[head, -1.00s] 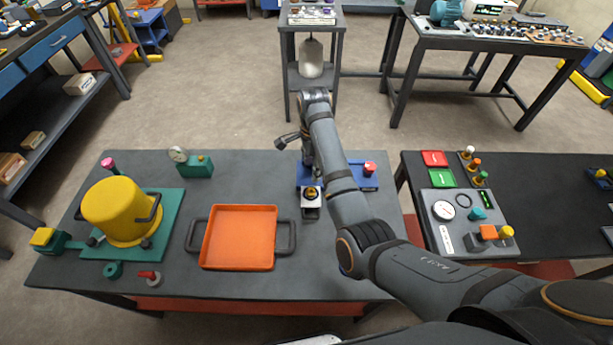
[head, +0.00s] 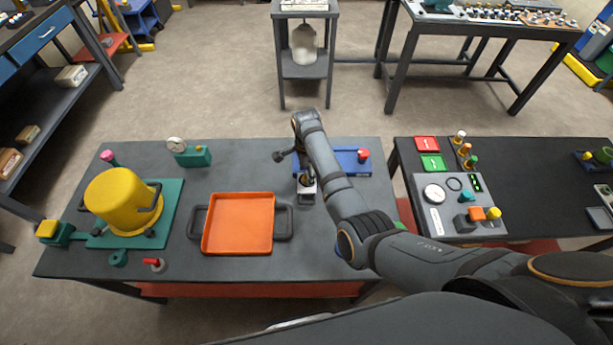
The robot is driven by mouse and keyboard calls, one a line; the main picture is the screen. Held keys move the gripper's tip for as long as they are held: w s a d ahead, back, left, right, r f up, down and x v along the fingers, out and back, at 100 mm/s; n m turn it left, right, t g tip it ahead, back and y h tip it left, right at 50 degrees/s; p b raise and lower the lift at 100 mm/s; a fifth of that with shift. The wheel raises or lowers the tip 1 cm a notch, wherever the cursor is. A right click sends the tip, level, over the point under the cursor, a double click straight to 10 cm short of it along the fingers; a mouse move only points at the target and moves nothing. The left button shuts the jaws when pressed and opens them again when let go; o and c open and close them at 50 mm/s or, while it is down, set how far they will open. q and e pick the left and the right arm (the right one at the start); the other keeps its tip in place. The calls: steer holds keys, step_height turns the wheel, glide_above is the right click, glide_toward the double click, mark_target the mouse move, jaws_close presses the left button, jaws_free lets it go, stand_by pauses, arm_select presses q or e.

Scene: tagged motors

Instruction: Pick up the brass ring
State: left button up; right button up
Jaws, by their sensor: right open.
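My right gripper (head: 306,184) is open and low over the table, right of the orange tray and at the left end of a blue plate (head: 345,158). It is small and dark here, and my wrist covers part of that spot. I cannot clearly make out the brass ring; whether it lies under the gripper is hidden. Nothing is visibly held. My left gripper is not in view.
An orange tray (head: 238,197) with dark handles lies left of the gripper. A yellow pot (head: 122,200) stands on a green plate (head: 170,212) further left. A gauge on a green block (head: 192,158) is at the back. A second table (head: 398,165) with a control panel (head: 450,232) is right.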

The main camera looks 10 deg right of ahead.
steer(key=shift+w+f, duration=0.1)
steer(key=shift+f, duration=0.75)
steer(key=c, duration=1.1)
jaws_close()
steer(key=shift+d+r, duration=0.1)
steer(key=shift+r, duration=0.05)
